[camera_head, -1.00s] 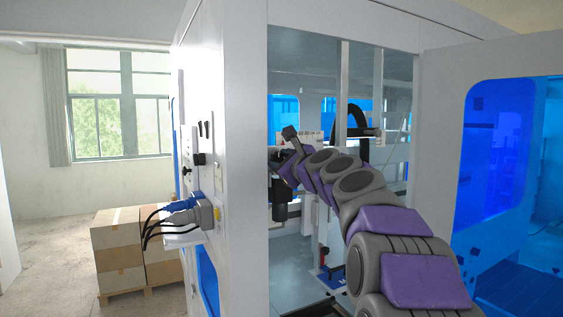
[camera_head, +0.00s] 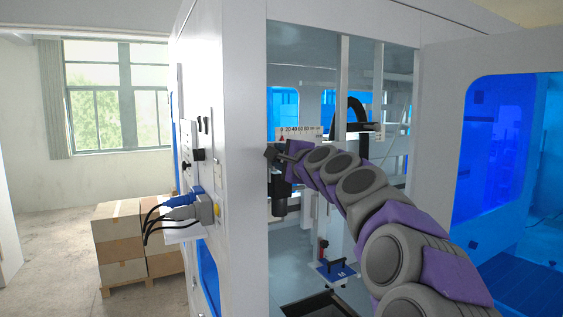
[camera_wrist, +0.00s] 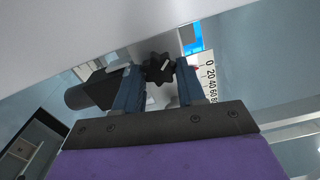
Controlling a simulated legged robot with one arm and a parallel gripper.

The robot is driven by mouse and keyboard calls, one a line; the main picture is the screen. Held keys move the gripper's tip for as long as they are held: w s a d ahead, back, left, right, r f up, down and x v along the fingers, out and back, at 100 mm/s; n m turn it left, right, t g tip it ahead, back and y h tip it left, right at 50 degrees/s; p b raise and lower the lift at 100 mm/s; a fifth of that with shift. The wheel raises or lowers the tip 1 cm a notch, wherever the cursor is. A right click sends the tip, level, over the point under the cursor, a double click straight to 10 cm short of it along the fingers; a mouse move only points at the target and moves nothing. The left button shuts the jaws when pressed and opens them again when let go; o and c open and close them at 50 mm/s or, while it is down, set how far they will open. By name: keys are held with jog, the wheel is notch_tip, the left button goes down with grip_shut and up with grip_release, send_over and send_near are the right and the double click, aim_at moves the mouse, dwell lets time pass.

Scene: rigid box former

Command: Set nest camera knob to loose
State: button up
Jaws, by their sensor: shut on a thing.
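The nest camera knob (camera_wrist: 158,68) is a small black star-shaped knob in the wrist view. My gripper (camera_wrist: 157,82) has its two blue fingers on either side of the knob and is shut on it. The black cylindrical camera (camera_wrist: 90,92) lies just left of the fingers; it also shows in the head view (camera_head: 279,198) below my gripper (camera_head: 272,154). A white scale (camera_wrist: 210,78) with numbers stands right of the fingers. In the head view the knob is too small or hidden to make out.
The machine's white front post (camera_head: 245,150) stands close left of my arm. An open door with a blue window (camera_head: 505,150) is at the right. Inside, a red-and-black clamp on a blue plate (camera_head: 333,270) sits lower down. Cardboard boxes (camera_head: 120,245) stand outside at left.

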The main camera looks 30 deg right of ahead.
jog(key=n+b, duration=0.2)
jog(key=n, duration=0.1)
jog(key=n+b, duration=0.2)
jog(key=n, duration=0.1)
jog(key=f+n+b, duration=0.1)
jog(key=n+b, duration=0.1)
jog(key=n, duration=0.1)
jog(key=shift+w+a, duration=0.1)
jog(key=shift+a, duration=0.05)
jog(key=shift+r+n, duration=0.2)
jog(key=shift+n, duration=0.2)
jog(key=o, duration=1)
jog(key=shift+w, duration=0.1)
jog(key=shift+o, duration=0.3)
jog(key=shift+r, duration=0.15)
jog(key=shift+s, duration=0.2)
